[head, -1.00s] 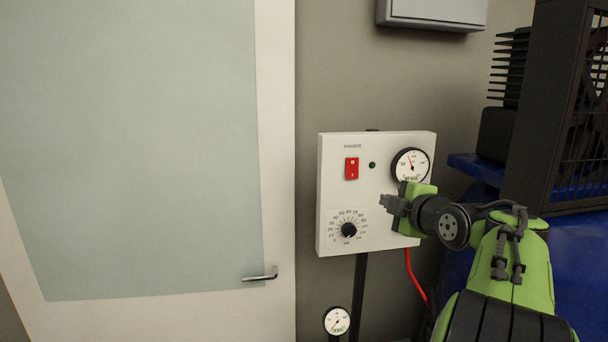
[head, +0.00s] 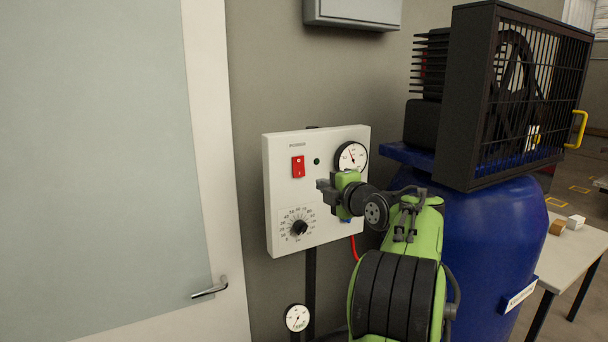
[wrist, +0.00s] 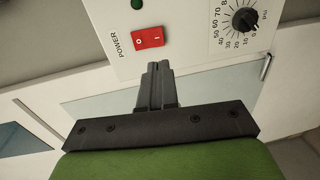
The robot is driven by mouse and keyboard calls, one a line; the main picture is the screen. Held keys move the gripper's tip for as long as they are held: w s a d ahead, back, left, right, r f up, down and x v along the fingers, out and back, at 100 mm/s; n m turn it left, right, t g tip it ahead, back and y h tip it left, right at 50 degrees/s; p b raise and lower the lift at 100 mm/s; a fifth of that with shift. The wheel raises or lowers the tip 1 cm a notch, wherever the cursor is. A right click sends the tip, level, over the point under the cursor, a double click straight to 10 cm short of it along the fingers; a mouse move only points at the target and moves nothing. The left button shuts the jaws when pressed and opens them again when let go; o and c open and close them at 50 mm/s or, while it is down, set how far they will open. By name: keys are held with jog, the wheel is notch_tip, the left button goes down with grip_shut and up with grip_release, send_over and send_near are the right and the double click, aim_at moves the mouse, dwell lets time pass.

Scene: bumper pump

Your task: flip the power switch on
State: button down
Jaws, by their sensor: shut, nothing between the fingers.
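The red power switch (head: 298,166) is a rocker marked 0 and I, on the upper left of a white control panel (head: 273,195). In the wrist view the switch (wrist: 149,37) lies just beyond my fingertips. My gripper (head: 321,185) is in front of the panel, below and right of the switch. Its fingers (wrist: 158,66) are together with nothing between them. A gap seems to separate the fingertips from the switch; the exact distance is hard to tell. A small dark green lamp (head: 317,161) is right of the switch and looks unlit.
The panel also carries a black dial knob (head: 299,228) and a round gauge (head: 351,157). A door with a lever handle (head: 210,288) is on the left. A blue tank (head: 480,250) with a black caged pump (head: 515,95) stands right. A table (head: 570,255) is far right.

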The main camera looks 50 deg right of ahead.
aim_at(300, 174)
jog(key=p+x, duration=0.4)
jog(key=x, duration=0.6)
jog(key=shift+d+r+p, duration=0.1)
jog(key=shift+r+p, duration=0.1)
jog(key=shift+p, duration=0.15)
jog(key=shift+w+d+f, duration=0.15)
jog(key=shift+w, duration=0.15)
